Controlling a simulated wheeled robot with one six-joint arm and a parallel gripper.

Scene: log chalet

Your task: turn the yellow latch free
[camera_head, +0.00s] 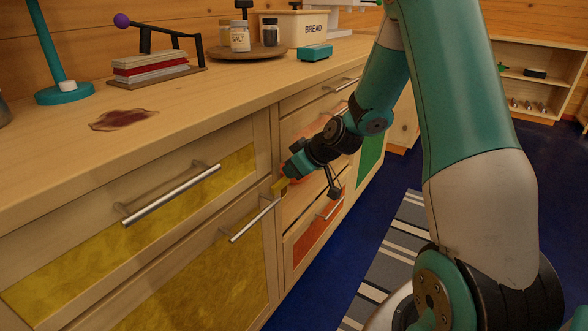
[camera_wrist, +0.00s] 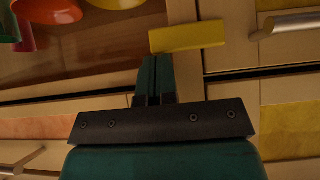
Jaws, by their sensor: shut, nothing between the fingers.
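The yellow latch (camera_wrist: 187,36) is a short flat bar on the cabinet front in the wrist view. It lies slightly tilted, across the wooden post and toward the edge of the glass-like panel beside it. It also shows in the head view (camera_head: 279,187), small and partly hidden by my gripper. My gripper (camera_wrist: 155,62) is shut and empty, with its dark green fingertips just below the latch's left half in the wrist view. I cannot tell whether they touch it. In the head view my gripper (camera_head: 286,177) is close against the cabinet front.
Yellow-fronted drawers with a bar handle (camera_head: 172,195) and a lower handle (camera_head: 254,220) stand left of the latch. An orange drawer (camera_head: 318,240) is below right. Coloured rounded objects (camera_wrist: 48,10) show behind the panel. A striped rug (camera_head: 385,265) lies on the blue floor.

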